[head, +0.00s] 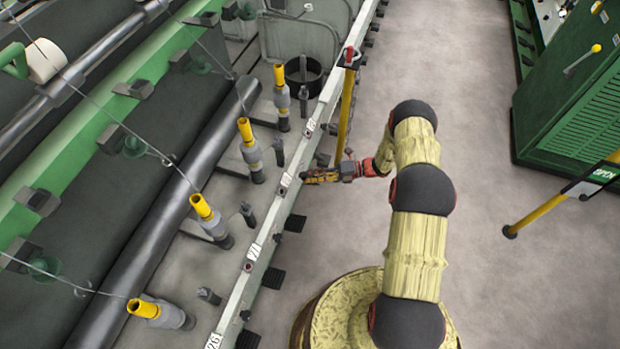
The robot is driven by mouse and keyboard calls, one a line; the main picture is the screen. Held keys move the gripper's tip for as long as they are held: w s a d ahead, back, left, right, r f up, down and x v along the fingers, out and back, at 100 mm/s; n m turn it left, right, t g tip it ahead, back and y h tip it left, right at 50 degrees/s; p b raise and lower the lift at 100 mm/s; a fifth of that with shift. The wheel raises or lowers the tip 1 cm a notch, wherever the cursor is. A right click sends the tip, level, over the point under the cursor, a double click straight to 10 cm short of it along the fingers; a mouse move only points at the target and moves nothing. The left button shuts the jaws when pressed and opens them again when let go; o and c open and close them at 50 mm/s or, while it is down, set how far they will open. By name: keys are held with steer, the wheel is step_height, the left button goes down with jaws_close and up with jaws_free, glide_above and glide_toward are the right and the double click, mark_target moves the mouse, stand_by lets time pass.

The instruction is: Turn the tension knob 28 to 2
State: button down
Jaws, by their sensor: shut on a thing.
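The long pale rail (230,302) of the spinning frame runs up the middle of the head view, with small number plates and small dark-red knobs along it. The plate (286,180) beside my gripper is too small to read surely; a small dark knob (282,191) sits by it, taken as tension knob 28. My gripper (304,177) reaches in from the right, roughly level, with its tips at the rail's outer side by this plate. Its jaws are shut on the knob there. The jaws hide the grip, and the knob's setting cannot be read.
Several yellow-topped spindles (249,150) stand left of the rail. A yellow post (346,110) with a red-and-black top stands just behind my gripper. A green cabinet (575,105) and another yellow post (540,214) are at the right. The floor between is clear.

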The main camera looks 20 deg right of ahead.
steer(key=shift+w+d+f+m+y+b, duration=0.15)
steer(key=shift+m+y+b, duration=0.4)
steer(key=shift+m, duration=0.35)
steer(key=c, duration=1.5)
jaws_free()
steer(key=v, duration=1.2)
